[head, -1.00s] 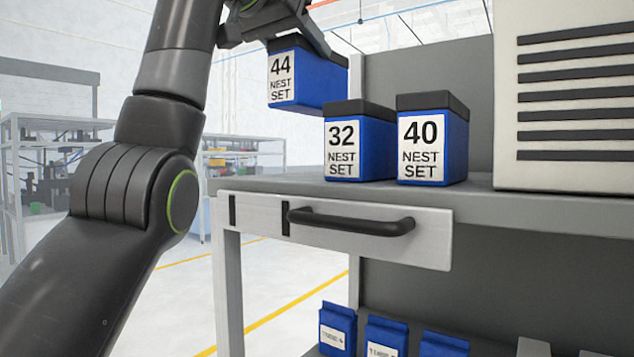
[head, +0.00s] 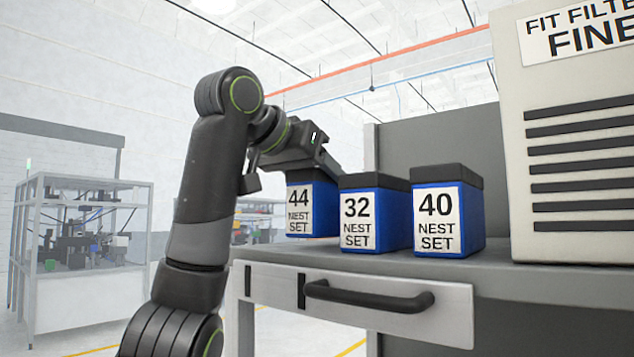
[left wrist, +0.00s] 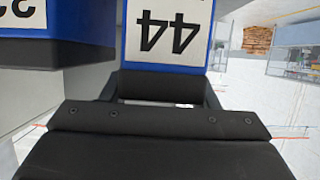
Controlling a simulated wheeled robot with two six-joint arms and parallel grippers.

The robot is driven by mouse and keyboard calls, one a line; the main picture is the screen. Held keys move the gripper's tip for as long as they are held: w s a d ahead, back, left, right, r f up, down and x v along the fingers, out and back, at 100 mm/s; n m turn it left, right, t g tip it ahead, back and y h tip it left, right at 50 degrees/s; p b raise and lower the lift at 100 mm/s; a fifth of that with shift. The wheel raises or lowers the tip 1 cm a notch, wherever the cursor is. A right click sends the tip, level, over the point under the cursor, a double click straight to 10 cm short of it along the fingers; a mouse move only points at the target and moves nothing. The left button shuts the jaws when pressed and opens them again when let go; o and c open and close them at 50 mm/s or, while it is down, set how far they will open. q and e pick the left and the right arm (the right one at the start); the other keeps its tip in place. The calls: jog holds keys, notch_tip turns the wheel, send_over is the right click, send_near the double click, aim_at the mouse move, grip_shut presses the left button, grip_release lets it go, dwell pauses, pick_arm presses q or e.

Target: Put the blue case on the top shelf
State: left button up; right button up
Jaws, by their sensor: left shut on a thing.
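The blue case (head: 312,210) labelled "44 NEST SET" has a dark lid and is upright at the left end of the grey top shelf (head: 560,284). My left gripper (head: 318,166) is shut on it from above. In the left wrist view the case (left wrist: 168,32) shows upside down between the fingers of my left gripper (left wrist: 160,88). Its base is near the shelf surface, but I cannot tell whether it touches. My right gripper is not in view.
The blue "32" case (head: 375,215) stands just right of the held case, and the blue "40" case (head: 446,215) beyond it. A beige slotted cabinet (head: 580,180) fills the right of the shelf. A drawer with a black handle (head: 368,297) is below the shelf edge.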

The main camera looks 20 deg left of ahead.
pick_arm(q)
jog(key=shift+w+a+f, duration=0.15)
jog(key=shift+f, duration=0.6)
jog(key=shift+f, duration=0.15)
jog(key=o, duration=1.3)
